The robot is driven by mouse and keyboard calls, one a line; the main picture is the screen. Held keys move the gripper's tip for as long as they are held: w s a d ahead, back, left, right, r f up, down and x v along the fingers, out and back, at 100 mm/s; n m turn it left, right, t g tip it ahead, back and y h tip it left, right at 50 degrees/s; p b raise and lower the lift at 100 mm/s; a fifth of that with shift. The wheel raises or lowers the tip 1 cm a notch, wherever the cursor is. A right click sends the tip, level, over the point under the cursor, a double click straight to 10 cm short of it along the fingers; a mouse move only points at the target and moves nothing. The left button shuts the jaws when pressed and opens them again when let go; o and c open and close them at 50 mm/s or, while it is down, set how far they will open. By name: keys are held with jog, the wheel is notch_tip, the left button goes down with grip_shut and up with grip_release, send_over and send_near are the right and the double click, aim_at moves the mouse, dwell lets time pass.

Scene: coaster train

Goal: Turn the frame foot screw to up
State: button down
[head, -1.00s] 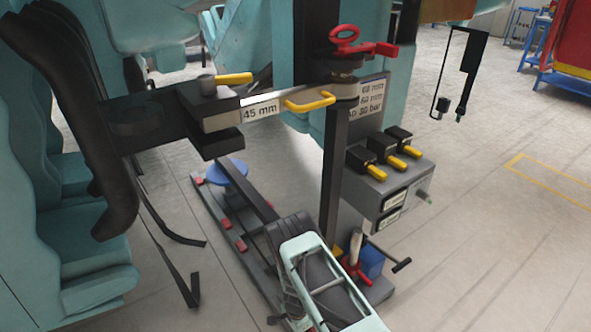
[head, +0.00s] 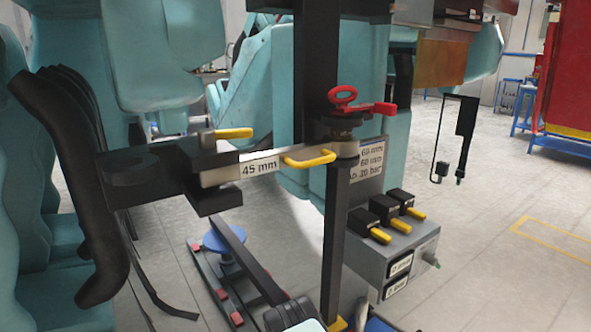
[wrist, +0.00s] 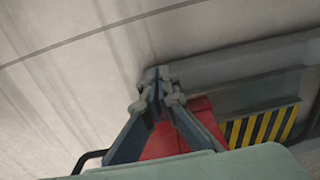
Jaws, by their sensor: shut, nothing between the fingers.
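A blue round disc (head: 225,240) on a short stem stands low beside a grey base rail with red blocks (head: 222,295) in the head view. I cannot tell for sure whether it is the frame foot screw. My gripper (wrist: 160,78) shows in the wrist view with its fingertips together and nothing between them. It is above the floor beside a grey beam (wrist: 230,68). A red part (wrist: 165,140) lies behind the fingers. In the head view only a bit of my arm shows at the bottom edge, and the gripper is out of sight.
A black post (head: 335,235) carries a clamp arm labelled 45 mm (head: 258,168), with yellow handles and a red knob (head: 343,95). A grey valve box (head: 390,245) stands to its right. Teal seats (head: 40,240) are at left. Open floor lies at right. A yellow-black striped plate (wrist: 262,127) shows in the wrist view.

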jog(key=shift+d, duration=0.45)
dwell(0.3)
jog(key=shift+s+d, duration=0.1)
jog(key=shift+s+d+b, duration=0.45)
jog(key=shift+s+b, duration=0.25)
jog(key=shift+s, duration=0.1)
jog(key=shift+s+d, duration=0.1)
jog(key=shift+s, duration=0.1)
jog(key=shift+s, duration=0.15)
dwell(0.4)
notch_tip(320, 180, up, 6)
jog(key=p, duration=0.4)
jog(key=shift+s+a, duration=0.2)
jog(key=shift+s, duration=0.05)
